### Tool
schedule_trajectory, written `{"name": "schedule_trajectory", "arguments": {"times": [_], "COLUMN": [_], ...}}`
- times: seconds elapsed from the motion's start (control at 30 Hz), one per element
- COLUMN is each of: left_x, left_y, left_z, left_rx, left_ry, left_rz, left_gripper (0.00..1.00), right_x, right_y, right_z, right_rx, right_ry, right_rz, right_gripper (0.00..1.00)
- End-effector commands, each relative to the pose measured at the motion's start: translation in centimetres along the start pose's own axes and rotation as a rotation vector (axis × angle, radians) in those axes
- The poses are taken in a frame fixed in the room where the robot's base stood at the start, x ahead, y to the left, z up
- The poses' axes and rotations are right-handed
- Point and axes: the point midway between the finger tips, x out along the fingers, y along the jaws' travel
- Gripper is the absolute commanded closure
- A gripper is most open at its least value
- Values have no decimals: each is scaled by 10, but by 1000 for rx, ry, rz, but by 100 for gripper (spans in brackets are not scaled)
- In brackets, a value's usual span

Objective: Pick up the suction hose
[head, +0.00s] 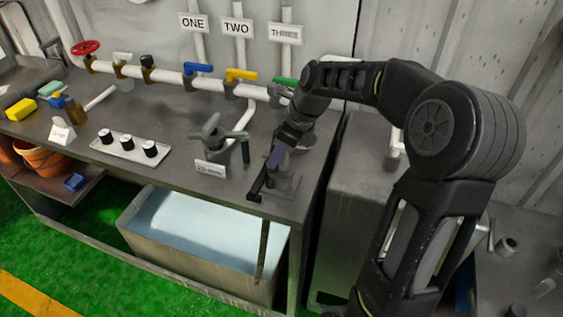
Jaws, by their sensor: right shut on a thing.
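My right gripper (272,178) reaches in from the right, over the front edge of the workbench. It is shut on what looks like the suction hose (263,245), a thin brownish length hanging nearly straight down from the gripper. The hose passes in front of the tub of pale blue liquid (190,228), and its lower end is near the tub's front rim. The gripper hides the hose's upper part. My left gripper is not in view.
The workbench (75,128) carries a grey valve (213,135) left of the gripper, a white tray with black knobs (127,147) and a yellow block (21,109). A pipe with coloured valve handles (241,75) runs behind. An orange bucket (43,160) stands on the lower shelf.

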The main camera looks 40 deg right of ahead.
Motion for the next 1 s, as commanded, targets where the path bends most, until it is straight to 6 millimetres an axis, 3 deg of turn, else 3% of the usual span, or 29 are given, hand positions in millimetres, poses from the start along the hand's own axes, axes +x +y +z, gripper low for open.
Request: {"name": "schedule_trajectory", "arguments": {"times": [0.57,0.77,1.0], "left_x": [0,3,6], "left_y": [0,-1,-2], "left_z": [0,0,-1], "left_rx": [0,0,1], "left_ry": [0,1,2], "left_rz": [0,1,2], "left_gripper": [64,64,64], "right_x": [-3,-24,-68], "right_y": [-1,-1,-1], "right_z": [2,11,29], "right_rx": [0,-3,-2], "right_ry": [-2,-3,-3], "right_rz": [-2,-4,-5], "right_gripper": [100,100,100]}}
